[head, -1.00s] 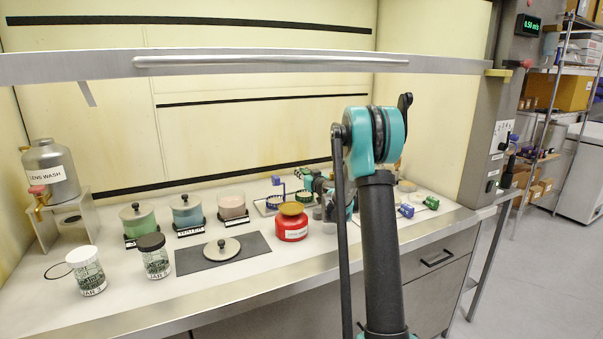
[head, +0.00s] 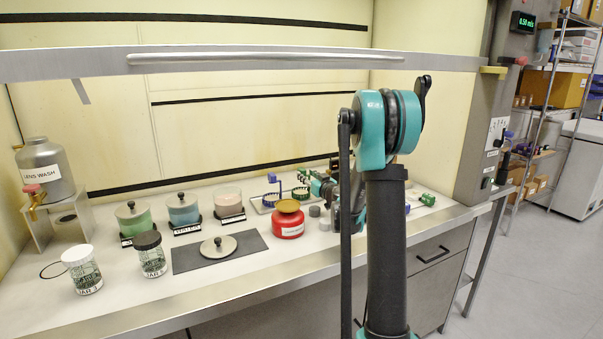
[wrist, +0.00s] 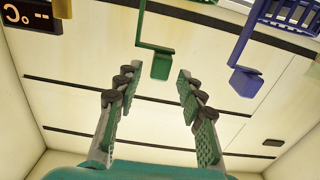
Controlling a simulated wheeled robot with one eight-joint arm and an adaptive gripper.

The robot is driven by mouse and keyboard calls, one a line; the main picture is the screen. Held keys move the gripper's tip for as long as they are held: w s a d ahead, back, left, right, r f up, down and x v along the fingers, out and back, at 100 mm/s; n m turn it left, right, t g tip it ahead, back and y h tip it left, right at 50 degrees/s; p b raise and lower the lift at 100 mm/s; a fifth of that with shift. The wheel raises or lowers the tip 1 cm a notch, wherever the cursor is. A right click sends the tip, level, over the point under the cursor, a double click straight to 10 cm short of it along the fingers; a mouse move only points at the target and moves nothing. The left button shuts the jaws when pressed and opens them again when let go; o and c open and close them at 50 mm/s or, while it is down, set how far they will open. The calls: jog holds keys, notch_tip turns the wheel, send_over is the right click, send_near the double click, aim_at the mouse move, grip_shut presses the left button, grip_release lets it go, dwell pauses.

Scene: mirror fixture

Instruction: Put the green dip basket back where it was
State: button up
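The green dip basket (head: 300,192) stands on the tray behind the red jar, to the right of the blue dip basket (head: 270,198). In the wrist view its green handle (wrist: 160,66) shows as a thin stem with a flat tab. My gripper (wrist: 156,76) is open and empty, its two fingers apart on either side of the tab's line. The tab lies at or just beyond the fingertips; I cannot tell which. The basket's body is out of the wrist view. In the head view my gripper (head: 306,178) is small, close to the green basket.
The blue basket's handle (wrist: 245,82) is close on the right in the wrist view. The red jar (head: 288,222) stands in front of the baskets. Three beakers (head: 183,208) stand to the left. A raised sash (head: 250,60) crosses above the bench.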

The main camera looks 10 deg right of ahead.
jog(key=shift+v, duration=1.7)
